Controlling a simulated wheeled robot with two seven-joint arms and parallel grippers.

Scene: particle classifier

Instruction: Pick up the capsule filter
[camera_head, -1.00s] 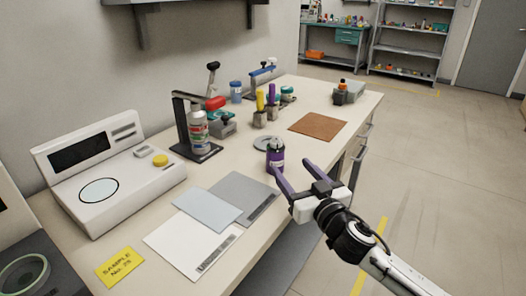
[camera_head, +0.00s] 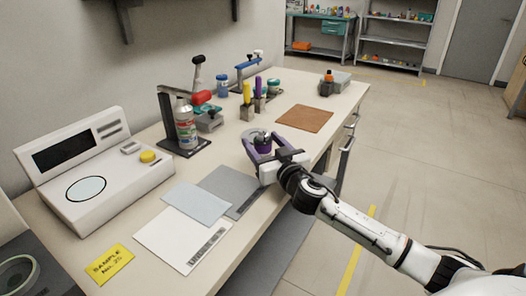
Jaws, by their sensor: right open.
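The gripper body hides the cylinder's lower part. My left gripper is not in view.
Grey, pale and white sheets (camera_head: 182,240) lie left of the gripper. A stand with a spray can (camera_head: 186,128) is behind to the left. A brown mat (camera_head: 304,119) lies to the right. A white instrument (camera_head: 95,165) fills the left.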

